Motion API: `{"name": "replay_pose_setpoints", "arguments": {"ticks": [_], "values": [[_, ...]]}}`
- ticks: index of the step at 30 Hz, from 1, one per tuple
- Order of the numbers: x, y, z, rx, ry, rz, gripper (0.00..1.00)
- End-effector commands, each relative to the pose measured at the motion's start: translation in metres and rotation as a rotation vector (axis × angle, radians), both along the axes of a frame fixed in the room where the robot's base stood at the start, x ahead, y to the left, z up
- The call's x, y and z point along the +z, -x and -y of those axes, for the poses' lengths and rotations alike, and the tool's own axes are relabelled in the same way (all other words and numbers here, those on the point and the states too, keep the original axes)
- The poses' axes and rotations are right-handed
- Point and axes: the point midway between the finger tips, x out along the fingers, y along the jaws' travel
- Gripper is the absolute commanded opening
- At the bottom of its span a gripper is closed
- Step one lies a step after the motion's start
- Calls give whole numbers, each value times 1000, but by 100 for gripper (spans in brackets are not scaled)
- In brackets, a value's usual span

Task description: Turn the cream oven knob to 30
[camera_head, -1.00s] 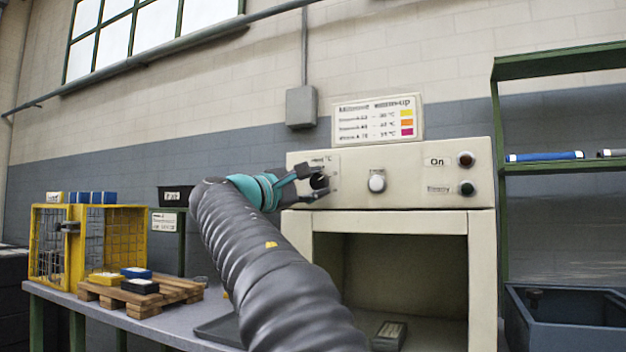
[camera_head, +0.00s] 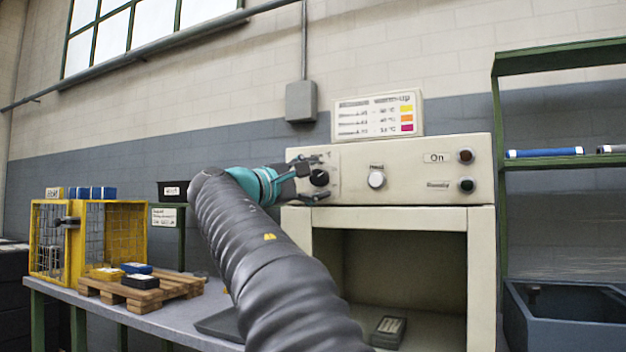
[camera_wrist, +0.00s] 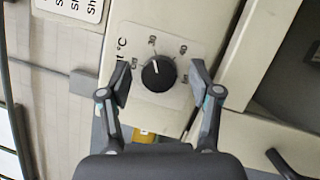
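The cream oven (camera_head: 420,218) has a control panel with a black round knob (camera_head: 319,177) at its left end. In the wrist view the black knob (camera_wrist: 158,74) sits on a pale plate marked °C with several numbers around it. Its white pointer line aims up and slightly left, close to the upper number, which I read only unsurely as 30. My gripper (camera_head: 318,178) is open at the panel. In the wrist view the two fingers of my gripper (camera_wrist: 160,68) stand on either side of the knob, with visible gaps.
A warm-up chart (camera_head: 378,117) stands on the oven. A yellow wire cage (camera_head: 122,232) and wooden pallet (camera_head: 165,287) are left on the bench.

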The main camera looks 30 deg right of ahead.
Motion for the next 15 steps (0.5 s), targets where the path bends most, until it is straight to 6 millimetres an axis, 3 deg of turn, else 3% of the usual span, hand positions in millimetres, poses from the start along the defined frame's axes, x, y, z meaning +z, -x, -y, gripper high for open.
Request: {"name": "replay_pose_setpoints", "arguments": {"ticks": [8, 15], "values": [[-1, 1, -7, 3, 2, -1, 63], [-7, 14, -44, 5, 1, -1, 63]]}}
